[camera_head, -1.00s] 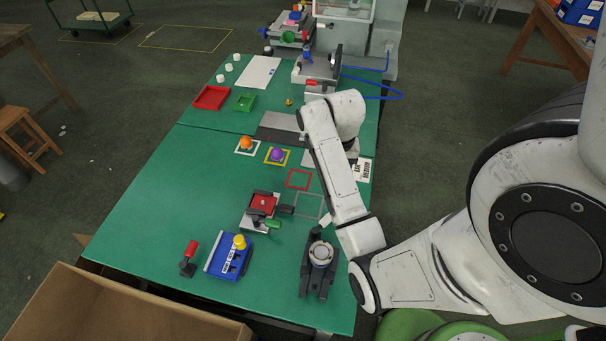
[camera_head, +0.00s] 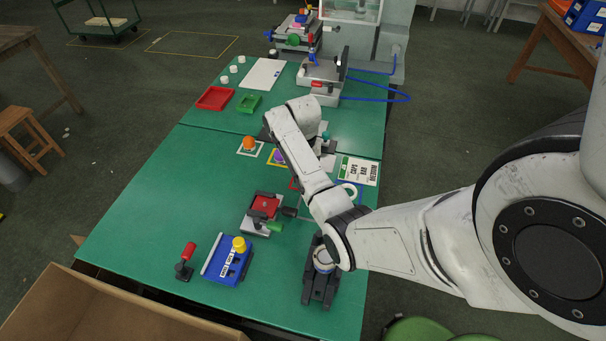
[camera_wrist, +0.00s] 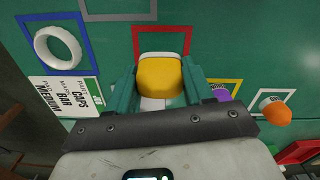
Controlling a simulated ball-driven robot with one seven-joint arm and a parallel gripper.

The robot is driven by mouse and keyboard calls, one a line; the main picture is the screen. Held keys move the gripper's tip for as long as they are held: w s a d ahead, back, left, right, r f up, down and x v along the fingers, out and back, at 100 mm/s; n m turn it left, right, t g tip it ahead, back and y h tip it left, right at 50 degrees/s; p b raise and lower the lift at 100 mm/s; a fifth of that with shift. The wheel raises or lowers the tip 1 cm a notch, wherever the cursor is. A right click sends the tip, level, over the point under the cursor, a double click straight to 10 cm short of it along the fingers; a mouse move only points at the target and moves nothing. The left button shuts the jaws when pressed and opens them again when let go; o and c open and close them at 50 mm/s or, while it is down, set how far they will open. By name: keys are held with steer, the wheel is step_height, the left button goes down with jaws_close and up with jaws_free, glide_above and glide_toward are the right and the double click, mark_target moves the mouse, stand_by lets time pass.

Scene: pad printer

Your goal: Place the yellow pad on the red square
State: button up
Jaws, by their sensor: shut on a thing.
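In the wrist view my gripper (camera_wrist: 160,86) is shut on the yellow pad (camera_wrist: 160,77), with a teal finger on each side of it. A white part shows at the pad's edges. The red square outline (camera_wrist: 162,28) lies on the green table just beyond the pad in that view. The pad overlaps the near part of the square, and I cannot tell how high it is above the table. In the head view my arm hides the held pad and my fingertips. Only a bit of the red square (camera_head: 293,184) shows beside my arm there.
A purple pad (camera_wrist: 221,94) sits in a yellow square and an orange pad (camera_wrist: 277,112) in a white square, close to my gripper. A white ring (camera_wrist: 57,46) lies in a blue square. A grey square (camera_wrist: 119,17) looks empty. A red-topped fixture (camera_head: 264,208) stands nearby.

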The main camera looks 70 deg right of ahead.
steer(key=shift+w+f, duration=0.1)
steer(key=shift+f, duration=1.55)
steer(key=shift+f, duration=0.2)
steer(key=o, duration=1.4)
steer(key=shift+c, duration=0.2)
steer(key=shift+r, duration=0.1)
step_height(320, 180, up, 12)
steer(key=shift+r, duration=0.1)
